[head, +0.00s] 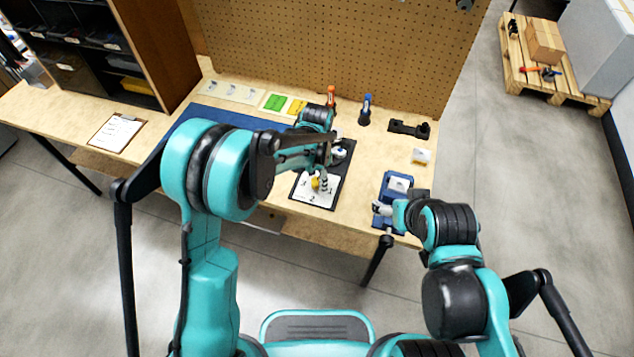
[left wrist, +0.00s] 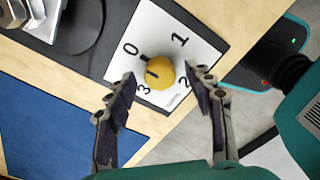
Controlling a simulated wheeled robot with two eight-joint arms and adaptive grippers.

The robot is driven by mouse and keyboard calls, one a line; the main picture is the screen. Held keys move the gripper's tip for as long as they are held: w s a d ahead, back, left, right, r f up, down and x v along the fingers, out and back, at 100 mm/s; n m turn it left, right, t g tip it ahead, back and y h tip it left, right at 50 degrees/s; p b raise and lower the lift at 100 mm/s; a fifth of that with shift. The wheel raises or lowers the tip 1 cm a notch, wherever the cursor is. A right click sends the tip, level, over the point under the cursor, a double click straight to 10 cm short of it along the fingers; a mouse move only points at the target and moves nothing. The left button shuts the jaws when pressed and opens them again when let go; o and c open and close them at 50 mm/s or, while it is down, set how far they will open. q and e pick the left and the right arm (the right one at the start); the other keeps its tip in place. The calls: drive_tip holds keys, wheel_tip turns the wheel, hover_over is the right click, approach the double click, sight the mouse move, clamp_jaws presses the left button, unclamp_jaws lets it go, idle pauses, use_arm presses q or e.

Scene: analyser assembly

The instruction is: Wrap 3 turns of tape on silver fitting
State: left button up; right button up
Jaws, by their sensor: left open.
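A round yellow piece (left wrist: 158,72) with a dark mark sits over a white card (left wrist: 195,45) printed 0, 1, 2 and 3. My left gripper (left wrist: 162,82) is open, its fingers on either side of the yellow piece with gaps showing. In the head view my left gripper (head: 322,180) is above the card, partly covering it. A shiny metal part (left wrist: 28,14), perhaps the silver fitting, shows at the upper left of the left wrist view, cut off by the edge. My right gripper (head: 384,208) is beside a blue fixture (head: 393,195); its fingers are too small to read. I cannot identify any tape.
A blue mat (left wrist: 45,135) lies left of the black board. Orange-topped (head: 331,94) and blue-topped (head: 366,108) items stand at the back, near a black bracket (head: 410,129). A pegboard (head: 330,45) rises behind. A clipboard (head: 116,132) lies on the left.

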use_arm(q)
drive_tip(key=shift+f, duration=0.55)
drive_tip(key=c, duration=1.2)
drive_tip(key=shift+o, duration=0.2)
drive_tip(key=shift+m, duration=0.3)
